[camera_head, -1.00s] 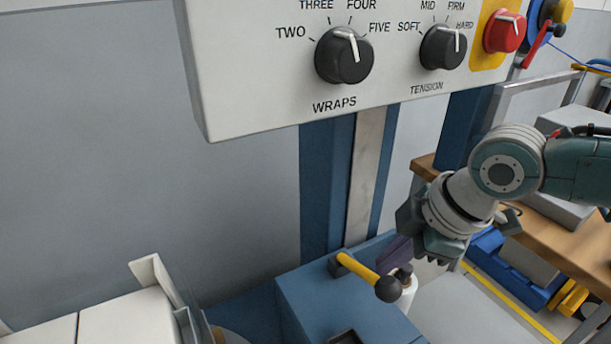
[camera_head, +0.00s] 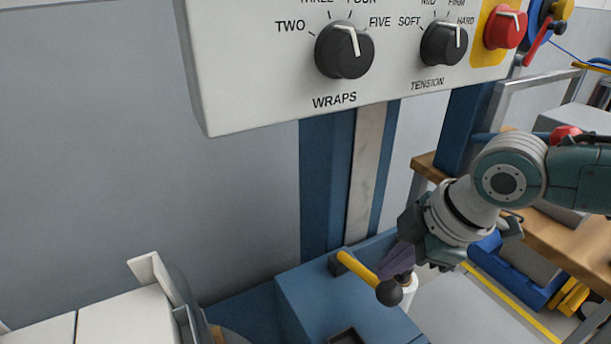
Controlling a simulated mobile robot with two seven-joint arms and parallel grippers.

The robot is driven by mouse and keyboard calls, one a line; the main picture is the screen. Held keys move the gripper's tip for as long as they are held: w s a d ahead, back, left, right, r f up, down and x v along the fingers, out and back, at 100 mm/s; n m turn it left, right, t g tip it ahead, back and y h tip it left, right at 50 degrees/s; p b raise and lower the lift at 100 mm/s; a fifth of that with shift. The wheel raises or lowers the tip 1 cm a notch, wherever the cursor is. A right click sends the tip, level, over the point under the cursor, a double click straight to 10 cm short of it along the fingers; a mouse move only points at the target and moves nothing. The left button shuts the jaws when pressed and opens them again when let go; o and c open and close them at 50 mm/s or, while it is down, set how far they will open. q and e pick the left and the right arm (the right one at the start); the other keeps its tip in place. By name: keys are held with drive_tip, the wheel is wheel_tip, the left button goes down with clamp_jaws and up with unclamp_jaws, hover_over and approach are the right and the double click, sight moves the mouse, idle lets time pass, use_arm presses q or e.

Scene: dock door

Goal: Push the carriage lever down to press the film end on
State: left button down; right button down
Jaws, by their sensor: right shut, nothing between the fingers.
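The carriage lever (camera_head: 357,268) is a yellow bar with a black ball knob, slanting from a dark pivot toward the lower right. It sits on the blue carriage (camera_head: 310,300). My right gripper (camera_head: 438,266) is shut and empty, right of and a little above the knob, apart from it in the picture. A dark purple piece (camera_head: 397,262) shows between gripper and lever; I cannot tell whether it is the film end. A white cylinder (camera_head: 411,289) stands behind the knob, partly hidden. My left gripper is not in view.
A control panel (camera_head: 250,70) with WRAPS (camera_head: 344,50) and TENSION (camera_head: 444,43) knobs and a red knob (camera_head: 505,30) hangs above. A blue mast with a metal strip (camera_head: 365,175) rises behind the carriage. White boxes (camera_head: 125,315) stand lower left, a wooden bench (camera_head: 560,237) at right.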

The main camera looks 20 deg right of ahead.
drive_tip(key=shift+s+f+b, duration=0.25)
drive_tip(key=shift+s+f, duration=0.05)
drive_tip(key=shift+f, duration=0.35)
drive_tip(key=shift+s+f+b, duration=0.25)
drive_tip(key=shift+f, duration=0.35)
idle(1.0)
idle(0.5)
drive_tip(key=shift+w+r+p, duration=0.25)
drive_tip(key=shift+r+p, duration=0.25)
drive_tip(key=shift+r, duration=0.2)
drive_tip(key=shift+w+r+p, duration=0.3)
drive_tip(key=shift+r+p, duration=0.2)
drive_tip(key=shift+r, duration=0.2)
drive_tip(key=shift+w+r+p, duration=0.25)
drive_tip(key=shift+r+p, duration=0.25)
drive_tip(key=shift+r, duration=0.2)
drive_tip(key=shift+w+r, duration=0.1)
drive_tip(key=shift+r, duration=0.05)
drive_tip(key=r+p, duration=0.1)
drive_tip(key=w+r+p, duration=0.1)
drive_tip(key=r, duration=0.1)
drive_tip(key=w+r+p, duration=0.1)
drive_tip(key=shift+a+r, duration=0.1)
drive_tip(key=shift+r, duration=0.25)
drive_tip(key=shift+a, duration=0.1)
